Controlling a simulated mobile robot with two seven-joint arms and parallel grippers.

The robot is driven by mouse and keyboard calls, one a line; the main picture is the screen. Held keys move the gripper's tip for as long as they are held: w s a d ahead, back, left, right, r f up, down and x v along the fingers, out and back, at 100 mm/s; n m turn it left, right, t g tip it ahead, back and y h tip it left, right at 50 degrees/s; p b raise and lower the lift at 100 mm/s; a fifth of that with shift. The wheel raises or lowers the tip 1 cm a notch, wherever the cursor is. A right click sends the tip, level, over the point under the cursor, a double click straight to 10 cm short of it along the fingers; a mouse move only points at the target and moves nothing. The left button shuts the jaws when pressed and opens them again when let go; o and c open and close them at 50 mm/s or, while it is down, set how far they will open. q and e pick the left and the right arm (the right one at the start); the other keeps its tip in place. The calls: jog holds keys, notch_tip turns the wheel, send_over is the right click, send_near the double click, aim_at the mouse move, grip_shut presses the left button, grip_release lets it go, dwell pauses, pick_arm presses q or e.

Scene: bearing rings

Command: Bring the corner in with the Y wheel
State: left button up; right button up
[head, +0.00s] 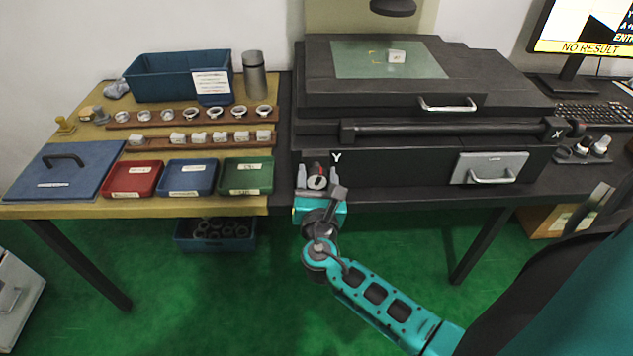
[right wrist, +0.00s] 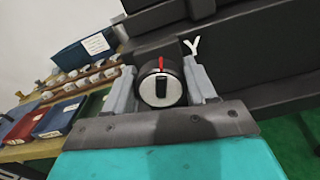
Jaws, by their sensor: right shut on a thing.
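The Y wheel (head: 317,182) is a dark round knob with a pale face and a red mark, on the front of the black measuring machine, beside a white letter Y (head: 337,158). My right gripper (head: 317,178) is shut on the Y wheel, one finger on each side. In the right wrist view the wheel (right wrist: 161,88) sits between the fingers, its red mark at the top. A white piece (head: 396,56) lies on the machine's greenish glass stage (head: 350,62), by small yellow corner marks. My left gripper is not in view.
Left of the machine, a yellow table holds red (head: 133,180), blue and green trays, and wooden racks of rings. The X bar (head: 450,128) crosses the machine's front, above a handled panel (head: 489,168). The monitor (head: 585,30) reads "NO RESULT". A crate (head: 216,232) stands below.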

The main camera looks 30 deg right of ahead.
jog(key=shift+r+m, duration=0.1)
jog(key=shift+m, duration=0.8)
jog(key=o, duration=1)
